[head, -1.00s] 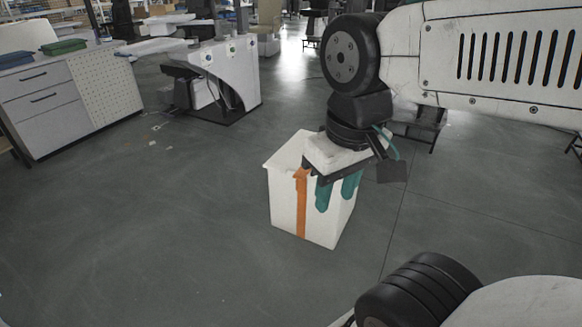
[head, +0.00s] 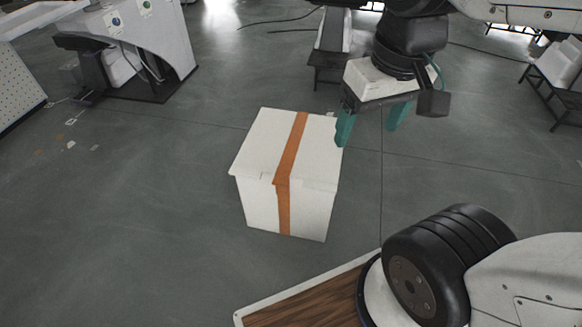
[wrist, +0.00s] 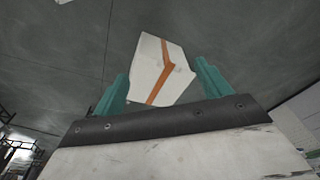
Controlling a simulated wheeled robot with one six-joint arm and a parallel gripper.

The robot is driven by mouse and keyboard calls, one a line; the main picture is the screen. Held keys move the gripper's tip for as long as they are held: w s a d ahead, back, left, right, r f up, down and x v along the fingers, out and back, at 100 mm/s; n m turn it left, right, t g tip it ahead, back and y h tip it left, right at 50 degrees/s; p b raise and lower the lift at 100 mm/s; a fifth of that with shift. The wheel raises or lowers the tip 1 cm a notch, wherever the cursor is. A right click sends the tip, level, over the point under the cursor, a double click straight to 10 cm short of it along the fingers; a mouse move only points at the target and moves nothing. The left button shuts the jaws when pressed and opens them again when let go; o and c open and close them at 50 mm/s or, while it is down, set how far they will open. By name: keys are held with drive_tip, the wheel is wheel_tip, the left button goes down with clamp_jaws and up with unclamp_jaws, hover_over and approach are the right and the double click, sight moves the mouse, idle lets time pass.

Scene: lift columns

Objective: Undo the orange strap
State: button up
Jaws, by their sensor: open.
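A white lidded box (head: 255,150) stands upright on the floor in the middle of the head view. An orange strap (head: 290,150) runs across its lid and down its near side, lying flat. My gripper (head: 370,138), with two teal fingers, is open and empty, at the upper right of the box in the picture. Its left finger overlaps the box's right edge there; I cannot tell if they touch. In the wrist view the box (wrist: 147,62) and the strap (wrist: 166,70) show beyond and between the two spread fingertips of my gripper (wrist: 160,75).
A grey-white workstation (head: 150,40) stands at the upper left, with a perforated cabinet (head: 15,85) at the left edge. Black-legged stands (head: 330,50) are at the back. The floor around the box is clear apart from small scraps at left.

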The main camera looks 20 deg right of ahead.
drive_tip(key=w+a+f+t+y, duration=0.1)
drive_tip(key=w+a+f, duration=0.2)
drive_tip(key=w, duration=0.5)
drive_tip(key=w+a+f+m, duration=0.1)
drive_tip(key=w+a+f, duration=0.2)
drive_tip(key=w, duration=0.5)
drive_tip(key=w+a+f+t+y, duration=0.1)
drive_tip(key=w+a+f, duration=0.15)
drive_tip(key=w, duration=0.45)
drive_tip(key=w+a+f+m+t, duration=0.1)
drive_tip(key=w+a+f, duration=0.2)
drive_tip(key=w+f, duration=0.5)
drive_tip(key=w+a+f+m+t, duration=0.1)
drive_tip(key=w+a+f, duration=0.3)
drive_tip(key=f, duration=0.5)
drive_tip(key=m+t+h, duration=0.4)
drive_tip(key=t+h, duration=0.5)
drive_tip(key=h, duration=0.4)
approach(279, 186)
drive_tip(key=x, duration=0.5)
drive_tip(key=shift+w+d, duration=0.1)
drive_tip(key=shift+w, duration=0.1)
drive_tip(key=x, duration=0.7)
drive_tip(key=shift+w+d, duration=0.1)
drive_tip(key=shift+w, duration=0.1)
